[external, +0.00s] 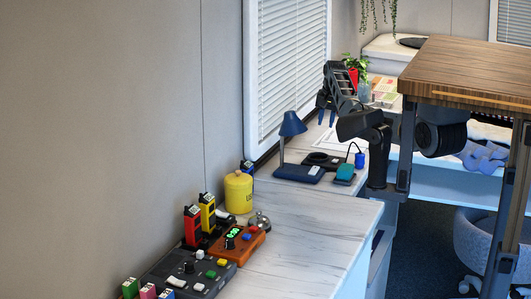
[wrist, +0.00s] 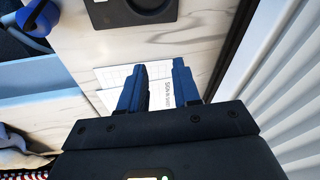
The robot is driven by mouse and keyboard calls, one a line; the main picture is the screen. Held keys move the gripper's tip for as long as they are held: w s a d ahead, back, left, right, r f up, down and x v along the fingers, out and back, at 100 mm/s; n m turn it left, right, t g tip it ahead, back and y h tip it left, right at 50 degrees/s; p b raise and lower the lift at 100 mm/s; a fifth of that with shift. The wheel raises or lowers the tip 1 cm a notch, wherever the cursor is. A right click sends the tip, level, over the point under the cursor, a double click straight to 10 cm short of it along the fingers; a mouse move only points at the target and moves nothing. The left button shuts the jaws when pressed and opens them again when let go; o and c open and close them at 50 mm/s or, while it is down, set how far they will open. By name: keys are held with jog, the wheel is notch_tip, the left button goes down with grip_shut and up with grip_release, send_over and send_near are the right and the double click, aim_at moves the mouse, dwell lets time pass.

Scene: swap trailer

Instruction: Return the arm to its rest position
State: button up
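My gripper (external: 327,117) is at the far part of the counter, near the window blinds, with its two blue fingers pointing down. In the wrist view my gripper (wrist: 158,76) shows its fingers apart, with nothing between them. A white printed sheet (wrist: 113,77) lies on the counter below and shows through the gap. My dark arm is bent, with a link reaching from beside the wooden-topped frame toward the gripper.
A blue lamp (external: 291,125), a dark pad (external: 323,160) and a teal item (external: 345,173) lie nearer on the counter (external: 320,215). A yellow canister (external: 238,192) and control boxes stand closer. A red plant pot (external: 353,76) is behind the gripper. Window blinds (external: 291,70) border the left.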

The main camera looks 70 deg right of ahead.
jog(key=w+a+r+t+h+p, duration=0.2)
jog(key=w+r+t+h, duration=0.55)
jog(key=r+h, duration=0.45)
jog(key=s+a+r+m+t+h, duration=0.2)
jog(key=s+a+r+t, duration=0.15)
jog(key=a, duration=0.35)
jog(key=s+a+r+m+t+h, duration=0.1)
jog(key=s+a+r+m+t, duration=0.2)
jog(key=a, duration=0.4)
jog(key=s+a+f+n+t+y+p, duration=0.1)
jog(key=s+a+f+n+y+p, duration=0.1)
jog(key=s+a+f+n+y, duration=0.7)
jog(key=s+a+f+m+t+p, duration=0.15)
jog(key=s+a+f, duration=0.35)
jog(key=a+f, duration=1)
jog(key=s+a+r+n+g+y+p, duration=0.1)
jog(key=s+a+n+g+y, duration=0.1)
jog(key=s+a+n+y, duration=0.2)
jog(key=s+a+r+n+g+y+p, duration=0.1)
jog(key=s+a+n+y, duration=0.3)
jog(key=s+a+n, duration=0.5)
jog(key=s+a+r+g, duration=0.1)
jog(key=s+a, duration=0.8)
jog(key=s, duration=0.2)
jog(key=shift+s+r+n+p, duration=0.2)
jog(key=shift+s+n+p, duration=0.15)
jog(key=shift+p, duration=0.05)
